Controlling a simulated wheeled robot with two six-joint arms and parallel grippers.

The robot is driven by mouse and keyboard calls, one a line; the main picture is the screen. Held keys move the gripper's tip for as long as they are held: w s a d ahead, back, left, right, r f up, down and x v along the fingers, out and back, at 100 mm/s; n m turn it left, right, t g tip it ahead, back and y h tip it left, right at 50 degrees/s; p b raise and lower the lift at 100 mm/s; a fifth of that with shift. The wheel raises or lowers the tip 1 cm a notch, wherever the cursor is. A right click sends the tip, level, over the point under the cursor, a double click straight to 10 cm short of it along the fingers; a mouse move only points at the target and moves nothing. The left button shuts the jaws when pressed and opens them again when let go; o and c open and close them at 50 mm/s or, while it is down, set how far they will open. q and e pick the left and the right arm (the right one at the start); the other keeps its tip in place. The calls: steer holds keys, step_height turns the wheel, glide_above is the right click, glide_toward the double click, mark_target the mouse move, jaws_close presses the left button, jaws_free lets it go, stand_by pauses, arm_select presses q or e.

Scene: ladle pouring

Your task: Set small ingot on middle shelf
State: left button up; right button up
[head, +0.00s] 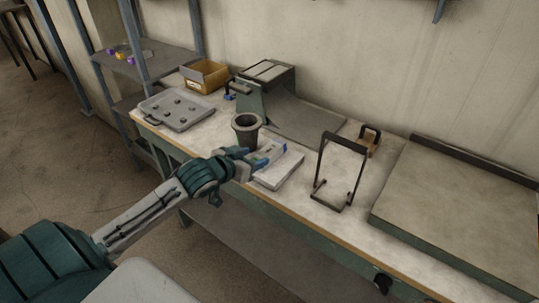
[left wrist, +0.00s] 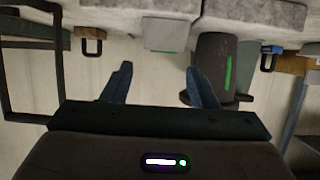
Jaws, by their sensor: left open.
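My left gripper (head: 264,154) is open over the workbench, beside the dark crucible-like cup (head: 246,131). Its spread fingers (left wrist: 160,85) hold nothing in the left wrist view. A pale grey block (head: 281,172) lies on the bench just under and in front of the fingers, partly hidden by them. I cannot tell whether it is the small ingot or a mould. A grey block (left wrist: 170,34) also shows beyond the fingers in the left wrist view. The shelf rack stands at the far left, with a lower shelf (head: 128,103) below its upper shelf (head: 165,65). My right gripper is out of view.
A grey tray with knobs (head: 177,110), a tan box (head: 205,76) and a green machine (head: 262,84) stand left and behind. A black upright frame (head: 323,160) stands right of the pale block. A large grey slab (head: 460,215) covers the right end.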

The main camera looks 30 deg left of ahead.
mark_target(267, 152)
arm_select(q)
steer(key=shift+x, duration=1)
steer(key=shift+w+f, duration=0.15)
steer(key=shift+w, duration=0.3)
steer(key=p+x, duration=0.1)
steer(key=x, duration=0.3)
steer(key=shift+w+f, duration=0.1)
steer(key=shift+f, duration=0.1)
steer(key=shift+a, duration=0.1)
steer(key=shift+c, duration=1.4)
jaws_close()
steer(key=shift+r, duration=0.1)
